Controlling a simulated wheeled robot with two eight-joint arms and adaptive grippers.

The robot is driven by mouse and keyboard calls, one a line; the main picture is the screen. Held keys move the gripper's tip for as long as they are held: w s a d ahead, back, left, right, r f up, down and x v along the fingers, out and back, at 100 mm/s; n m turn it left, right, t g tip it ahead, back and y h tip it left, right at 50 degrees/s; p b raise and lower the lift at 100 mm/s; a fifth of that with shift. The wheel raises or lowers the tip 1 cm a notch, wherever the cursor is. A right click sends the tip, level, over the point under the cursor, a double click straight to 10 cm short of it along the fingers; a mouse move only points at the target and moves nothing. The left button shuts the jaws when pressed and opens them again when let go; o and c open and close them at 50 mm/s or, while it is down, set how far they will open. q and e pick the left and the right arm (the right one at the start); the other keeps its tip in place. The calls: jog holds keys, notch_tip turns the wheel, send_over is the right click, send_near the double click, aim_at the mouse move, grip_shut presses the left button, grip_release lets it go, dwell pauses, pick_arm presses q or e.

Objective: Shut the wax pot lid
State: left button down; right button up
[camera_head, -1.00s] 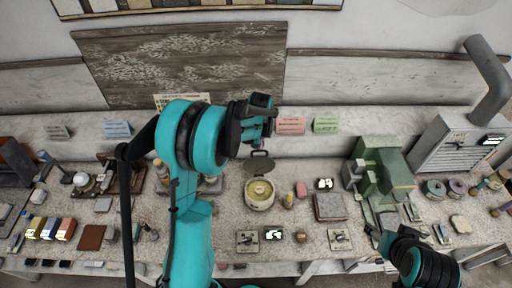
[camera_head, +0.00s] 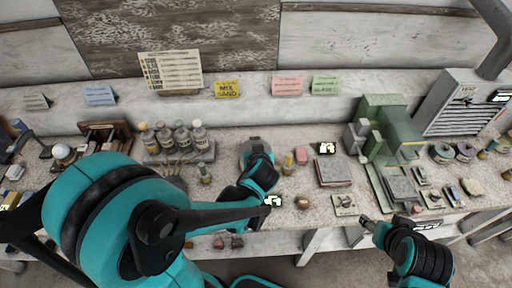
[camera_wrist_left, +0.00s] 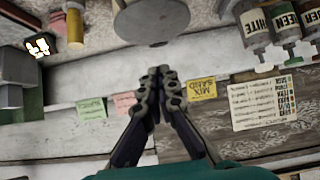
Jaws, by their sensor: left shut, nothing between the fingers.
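The wax pot's grey lid (camera_head: 245,150) shows beside my left gripper (camera_head: 256,150) in the head view, lying low over the pot's place. The pot body is hidden by my left arm and the lid, so any gap at the rim cannot be seen. My right gripper (camera_head: 369,222) is near the counter's front edge, its jaw state unclear.
Several labelled bottles (camera_head: 180,138) stand in a rack left of the lid. A small yellow bottle (camera_head: 288,163), a pink block (camera_head: 301,154) and a stacked square block (camera_head: 333,172) are to its right. A green machine (camera_head: 385,130) stands further right.

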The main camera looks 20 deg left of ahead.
pick_arm(q)
jog(key=s+d+f+b, duration=0.1)
jog(key=s+f+b, duration=0.2)
jog(key=f+b, duration=0.6)
jog(key=shift+s+d+f, duration=0.35)
jog(key=shift+d+f, duration=0.05)
jog(key=shift+f, duration=0.35)
pick_arm(e)
notch_tip(320, 180, down, 10)
jog(key=shift+s, duration=0.25)
jog(key=shift+d, duration=0.1)
